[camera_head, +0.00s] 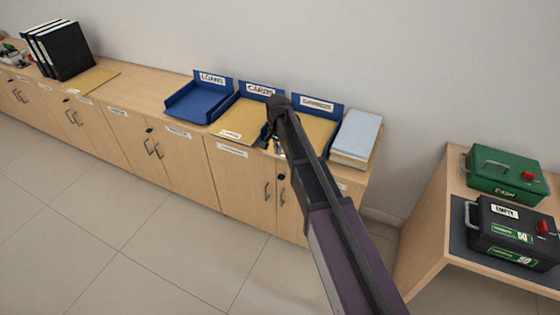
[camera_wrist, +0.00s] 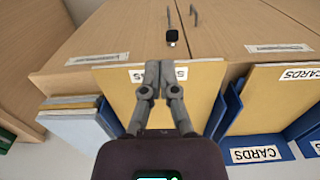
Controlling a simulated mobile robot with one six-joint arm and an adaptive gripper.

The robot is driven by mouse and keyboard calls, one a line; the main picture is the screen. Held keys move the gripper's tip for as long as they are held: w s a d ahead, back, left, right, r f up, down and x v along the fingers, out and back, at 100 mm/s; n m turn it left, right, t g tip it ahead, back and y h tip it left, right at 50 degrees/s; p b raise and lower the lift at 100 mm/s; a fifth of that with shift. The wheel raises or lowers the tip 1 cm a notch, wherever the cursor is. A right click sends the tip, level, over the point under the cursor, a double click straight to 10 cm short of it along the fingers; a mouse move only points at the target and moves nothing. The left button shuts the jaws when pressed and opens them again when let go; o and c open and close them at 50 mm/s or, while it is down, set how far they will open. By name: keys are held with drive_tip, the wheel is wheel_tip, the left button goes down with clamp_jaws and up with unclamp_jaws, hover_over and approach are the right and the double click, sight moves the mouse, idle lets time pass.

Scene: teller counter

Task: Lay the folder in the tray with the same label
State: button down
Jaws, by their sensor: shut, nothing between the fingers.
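Three blue trays stand in a row in the head view: the LOANS tray (camera_head: 183,99), the CARDS tray (camera_head: 240,95) and a right-hand tray (camera_head: 337,111) whose label is too small to read. The LOANS tray looks empty. A CARDS folder (camera_head: 240,118) lies in the CARDS tray; it shows in the wrist view (camera_wrist: 285,95). Another tan folder (camera_head: 314,127) lies in the right-hand tray. My gripper (camera_head: 271,141) is shut and empty. In the wrist view its fingertips (camera_wrist: 160,70) are over this folder (camera_wrist: 120,95), partly covering its label; contact is unclear.
Another tan folder (camera_head: 93,80) lies on the counter beside black binders (camera_head: 68,50) at the left. A pile of papers (camera_head: 357,135) stands right of the trays. Green (camera_head: 505,174) and black (camera_head: 515,230) boxes sit on a separate stand.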

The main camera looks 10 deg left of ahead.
drive_tip(key=shift+d, duration=0.15)
drive_tip(key=shift+w+f, duration=0.1)
drive_tip(key=shift+f, duration=0.05)
drive_tip(key=w+d+f+b, duration=0.1)
drive_tip(key=w+f+b, duration=0.2)
drive_tip(key=f+b, duration=0.6)
drive_tip(key=shift+w+d+f+b, duration=0.3)
drive_tip(key=shift+w+f+b, duration=0.05)
drive_tip(key=shift+b, duration=0.15)
idle(0.7)
drive_tip(key=shift+w+d, duration=0.25)
drive_tip(key=shift+w, duration=0.45)
drive_tip(key=shift+w+d, duration=0.25)
drive_tip(key=shift+w, duration=0.45)
drive_tip(key=shift+s, duration=0.1)
